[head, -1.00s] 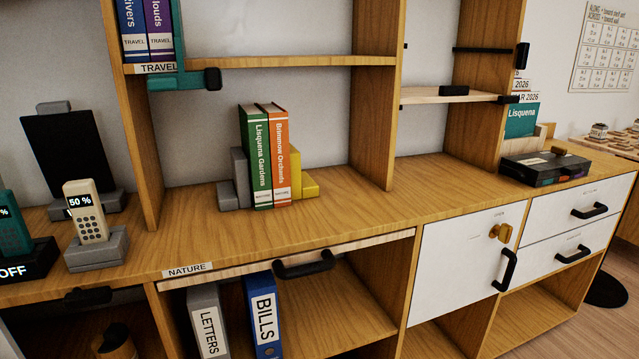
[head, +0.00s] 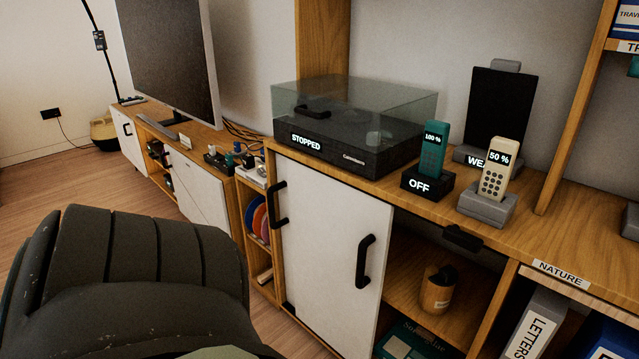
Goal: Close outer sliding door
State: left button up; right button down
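A white sliding door panel (head: 325,250) covers the left part of the low cabinet beneath the record player. It has a black handle (head: 366,262) near its right edge. A second black handle (head: 278,205) stands at its left edge. I cannot tell whether a second panel lies behind the front one. Neither of my grippers is in view.
A dark padded chair (head: 130,270) fills the lower left, in front of the cabinet. A record player (head: 350,140), phones on stands (head: 492,180) and a dark screen (head: 498,110) stand on top. Wood floor (head: 60,185) shows at left.

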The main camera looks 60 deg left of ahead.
aim_at(341, 234)
jog(key=u, duration=1.85)
jog(key=i+j, duration=0.1)
jog(key=j, duration=0.35)
jog(key=i+j+z, duration=0.1)
jog(key=j, duration=0.35)
jog(key=i+j, duration=0.15)
jog(key=j, duration=0.3)
jog(key=z, duration=0.05)
